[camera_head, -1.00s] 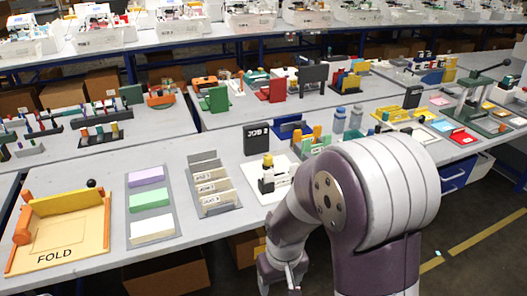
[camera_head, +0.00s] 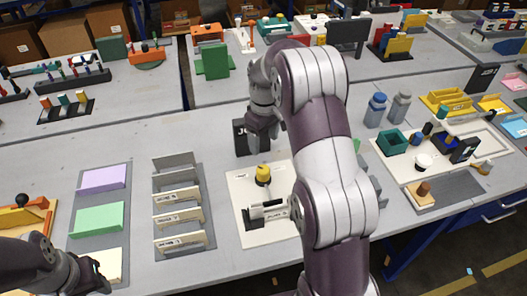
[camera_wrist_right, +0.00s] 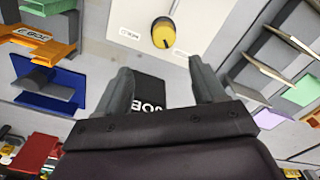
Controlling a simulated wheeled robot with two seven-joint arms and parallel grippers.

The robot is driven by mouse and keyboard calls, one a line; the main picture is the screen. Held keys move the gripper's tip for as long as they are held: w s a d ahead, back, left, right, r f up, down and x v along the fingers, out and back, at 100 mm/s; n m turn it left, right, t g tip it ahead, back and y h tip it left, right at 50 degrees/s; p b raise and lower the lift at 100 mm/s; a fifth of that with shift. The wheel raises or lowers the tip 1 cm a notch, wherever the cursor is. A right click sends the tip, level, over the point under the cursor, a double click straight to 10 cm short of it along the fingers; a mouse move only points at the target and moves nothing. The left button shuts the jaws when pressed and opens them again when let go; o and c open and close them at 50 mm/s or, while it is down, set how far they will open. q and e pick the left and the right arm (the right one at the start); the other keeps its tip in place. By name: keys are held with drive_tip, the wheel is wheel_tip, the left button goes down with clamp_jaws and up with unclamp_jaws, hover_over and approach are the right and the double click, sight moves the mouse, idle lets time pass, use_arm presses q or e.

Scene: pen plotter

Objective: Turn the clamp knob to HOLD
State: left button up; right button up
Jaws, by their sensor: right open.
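The clamp knob (camera_head: 263,172) is a yellow round cap on a dark base, standing on a white board (camera_head: 245,225). In the right wrist view the knob (camera_wrist_right: 163,36) has a dark pointer line and sits on the white board (camera_wrist_right: 120,18), beyond my fingertips. A small label lies beside it, too small to read surely. My right gripper (camera_head: 261,143) is above the table just behind the knob, apart from it. In the wrist view the right gripper (camera_wrist_right: 162,75) is open and empty. My left gripper (camera_head: 92,280) is at the lower left; its jaws are unclear.
A black job sign (camera_head: 238,137) stands behind the board, close under my right gripper. A black-and-white block (camera_head: 267,211) sits on the board in front of the knob. A card rack (camera_head: 178,205) stands to the left, a crowded tray (camera_head: 400,165) to the right.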

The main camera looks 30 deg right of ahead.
sight(263, 169)
drive_tip(key=f, duration=1.2)
drive_tip(key=shift+s+a+f+p, duration=0.2)
drive_tip(key=shift+a+f+p, duration=0.1)
drive_tip(key=shift+p, duration=0.1)
drive_tip(key=c, duration=1.1)
